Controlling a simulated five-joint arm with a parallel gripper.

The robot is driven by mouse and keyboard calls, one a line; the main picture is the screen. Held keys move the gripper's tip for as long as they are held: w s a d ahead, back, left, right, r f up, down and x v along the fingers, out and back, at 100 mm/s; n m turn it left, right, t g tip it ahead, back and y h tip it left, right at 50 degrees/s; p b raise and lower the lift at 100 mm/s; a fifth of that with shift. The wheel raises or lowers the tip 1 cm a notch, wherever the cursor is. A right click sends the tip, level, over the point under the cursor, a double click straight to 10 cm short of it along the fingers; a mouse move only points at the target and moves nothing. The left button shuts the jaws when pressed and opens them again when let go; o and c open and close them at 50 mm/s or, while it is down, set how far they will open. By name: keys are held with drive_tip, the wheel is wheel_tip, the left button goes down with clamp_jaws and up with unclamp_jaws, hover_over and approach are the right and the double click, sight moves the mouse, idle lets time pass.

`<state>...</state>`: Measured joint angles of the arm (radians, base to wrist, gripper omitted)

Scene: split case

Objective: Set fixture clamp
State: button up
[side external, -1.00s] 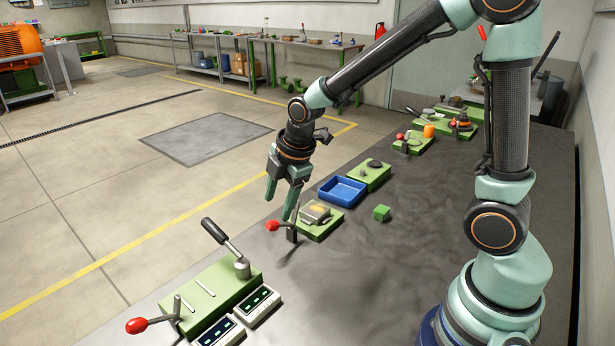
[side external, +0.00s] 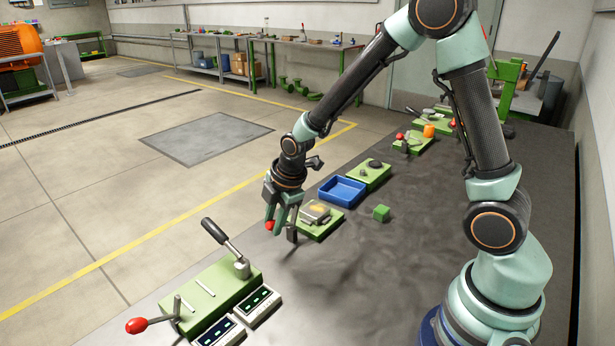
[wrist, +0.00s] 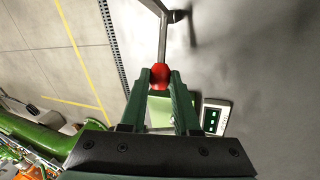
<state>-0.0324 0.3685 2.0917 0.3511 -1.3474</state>
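The fixture clamp is a lever with a red knob (side external: 270,226) on a dark upright post (side external: 292,235), beside a small green fixture block (side external: 318,227) with a metal part on top. My gripper (side external: 274,228) points down at the knob, one finger on each side. In the wrist view the red knob (wrist: 160,75) sits snugly between my fingertips (wrist: 161,80), and the lever's grey rod (wrist: 162,40) runs away from it to the pivot. The fingers look closed on the knob. They partly hide the knob and rod in the side view.
In front stands a larger green fixture (side external: 210,297) with a black-handled lever (side external: 221,236) and another red knob (side external: 136,325), beside display boxes (side external: 258,303).

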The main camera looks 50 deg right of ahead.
clamp_jaws()
drive_tip(key=shift+s, duration=0.1)
idle(1.0)
